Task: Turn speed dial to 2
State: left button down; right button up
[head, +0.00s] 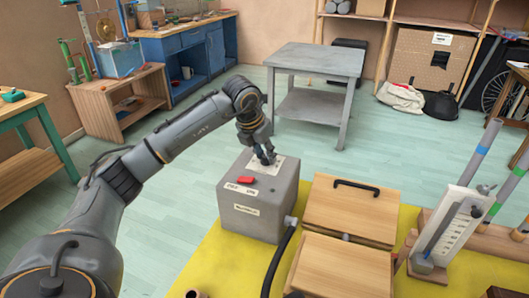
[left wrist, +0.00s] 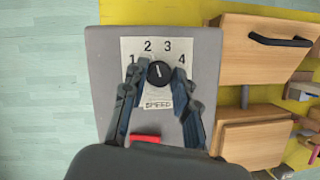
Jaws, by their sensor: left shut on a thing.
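The speed dial (left wrist: 160,73) is a round black knob on a white label plate (left wrist: 157,103) marked 1 to 4 and SPEED. Its pale pointer line tilts up and slightly left, toward the 2 side; the exact setting is hard to read. The plate is on top of a grey box (head: 243,215). My left gripper (head: 265,160) reaches down onto the box from above. In the left wrist view its fingers (left wrist: 159,80) stand on both sides of the dial and are shut on it. In the head view the gripper hides the dial. My right gripper is not in view.
A red button (head: 245,180) is on the box near its front edge. A black hose (head: 277,262) runs from the box's right side, beside wooden boxes with black handles (head: 352,207). A yellow mat (head: 222,270) lies beneath. A grey table (head: 318,60) stands behind.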

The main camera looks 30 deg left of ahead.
pick_arm(q)
jog(key=shift+n, duration=0.3)
jog(key=c, duration=1)
grip_release()
jog(key=v, duration=1.2)
jog(key=shift+d, duration=0.15)
